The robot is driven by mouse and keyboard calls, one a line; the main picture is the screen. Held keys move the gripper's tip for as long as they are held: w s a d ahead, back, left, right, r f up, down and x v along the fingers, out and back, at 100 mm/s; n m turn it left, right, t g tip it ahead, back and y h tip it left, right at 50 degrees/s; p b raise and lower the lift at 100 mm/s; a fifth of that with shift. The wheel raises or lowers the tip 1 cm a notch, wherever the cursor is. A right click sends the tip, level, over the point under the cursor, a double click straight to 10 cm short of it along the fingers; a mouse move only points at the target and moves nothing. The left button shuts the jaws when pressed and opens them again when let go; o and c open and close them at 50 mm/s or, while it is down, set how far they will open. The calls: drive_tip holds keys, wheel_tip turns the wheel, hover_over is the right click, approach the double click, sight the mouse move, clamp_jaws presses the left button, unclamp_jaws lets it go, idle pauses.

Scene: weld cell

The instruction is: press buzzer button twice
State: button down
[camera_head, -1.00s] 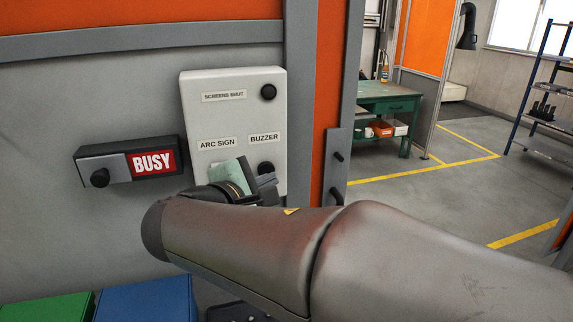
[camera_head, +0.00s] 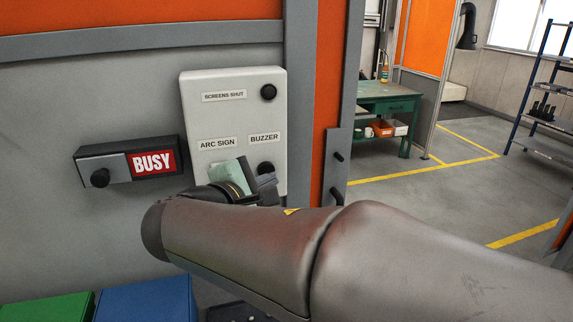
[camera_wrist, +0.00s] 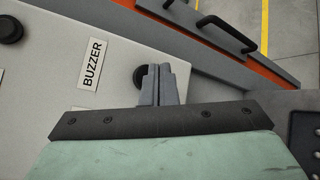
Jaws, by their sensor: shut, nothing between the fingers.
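The buzzer button (camera_head: 265,167) is a round black knob under the BUZZER label (camera_head: 264,138) on a pale control box (camera_head: 232,75). In the wrist view the button (camera_wrist: 139,77) is partly hidden behind my fingers. My gripper (camera_head: 266,180) is shut and empty, its grey fingertips right at the button's lower edge in the head view. In the wrist view the fingertips (camera_wrist: 158,70) overlap the button's right side. I cannot tell whether they touch it.
Another black button (camera_head: 269,92) sits at the box's top right, beside a label (camera_head: 224,96) reading SCREENS SHUT. My wrist hides the area under the ARC SIGN label (camera_head: 216,143). Door handles (camera_head: 337,195) are right.

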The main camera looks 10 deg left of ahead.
drive_tip(key=shift+w+a, duration=0.2)
drive_tip(key=shift+w, duration=0.2)
drive_tip(key=shift+w+a, duration=0.2)
drive_tip(key=shift+w, duration=0.2)
idle(0.8)
drive_tip(key=shift+s, duration=0.1)
drive_tip(key=shift+s+d+b, duration=0.4)
drive_tip(key=shift+s, duration=0.3)
drive_tip(key=shift+s+d+b, duration=0.25)
drive_tip(key=shift+s+d, duration=0.1)
drive_tip(key=shift+s, duration=0.4)
drive_tip(key=shift+s+d+b, duration=0.25)
drive_tip(key=shift+s+d, duration=0.15)
drive_tip(key=shift+s, duration=0.3)
drive_tip(key=shift+s+d+b, duration=0.25)
drive_tip(key=shift+s+d, duration=0.1)
drive_tip(key=shift+s, duration=0.4)
idle(1.1)
